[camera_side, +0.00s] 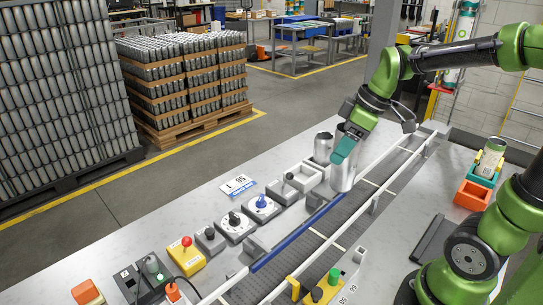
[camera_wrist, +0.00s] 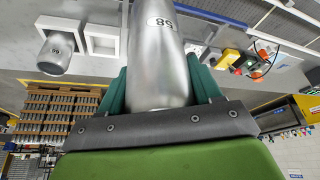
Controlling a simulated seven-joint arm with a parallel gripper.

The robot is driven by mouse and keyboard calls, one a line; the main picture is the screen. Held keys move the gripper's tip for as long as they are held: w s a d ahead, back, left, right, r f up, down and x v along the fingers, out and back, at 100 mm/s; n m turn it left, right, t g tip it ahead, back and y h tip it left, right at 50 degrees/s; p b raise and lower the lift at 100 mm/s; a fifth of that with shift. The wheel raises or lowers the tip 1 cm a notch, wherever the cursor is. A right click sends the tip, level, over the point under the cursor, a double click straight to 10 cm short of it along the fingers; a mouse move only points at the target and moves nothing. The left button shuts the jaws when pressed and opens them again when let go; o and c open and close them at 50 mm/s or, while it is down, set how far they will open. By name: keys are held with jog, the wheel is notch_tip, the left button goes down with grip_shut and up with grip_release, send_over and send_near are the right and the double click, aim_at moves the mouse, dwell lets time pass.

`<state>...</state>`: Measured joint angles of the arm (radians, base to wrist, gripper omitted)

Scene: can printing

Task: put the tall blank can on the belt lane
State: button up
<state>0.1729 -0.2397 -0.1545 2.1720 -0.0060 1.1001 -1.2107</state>
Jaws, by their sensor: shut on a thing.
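My gripper (camera_side: 344,151) is shut on a tall silver can (camera_side: 342,175), held upright. In the wrist view the can (camera_wrist: 158,60) sits between the teal fingers (camera_wrist: 160,92) and bears a small white label reading 58, upside down. In the side view its base is at the near edge of the grey belt lane (camera_side: 330,222), beside the blue strip; I cannot tell whether it touches.
White square trays (camera_side: 304,178) stand left of the held can. White rails (camera_side: 376,195) run along the belt. Knobs, a yellow box with a red button (camera_side: 186,254) and a yellow unit with a green button (camera_side: 328,287) stand further forward. The belt's front part is clear.

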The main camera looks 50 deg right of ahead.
jog(key=shift+f, duration=4)
jog(key=shift+f, duration=0.1)
jog(key=shift+f, duration=0.5)
jog(key=o, duration=1)
jog(key=shift+w+r, duration=0.1)
jog(key=shift+r, duration=0.05)
jog(key=v, duration=1.3)
jog(key=m+t, duration=0.3)
jog(key=m, duration=0.5)
send_over(337, 177)
jog(key=s+a, duration=0.5)
jog(key=s, duration=0.1)
jog(key=shift+a+f+m, duration=0.5)
jog(key=shift+a+f, duration=0.1)
jog(key=shift+a, duration=0.1)
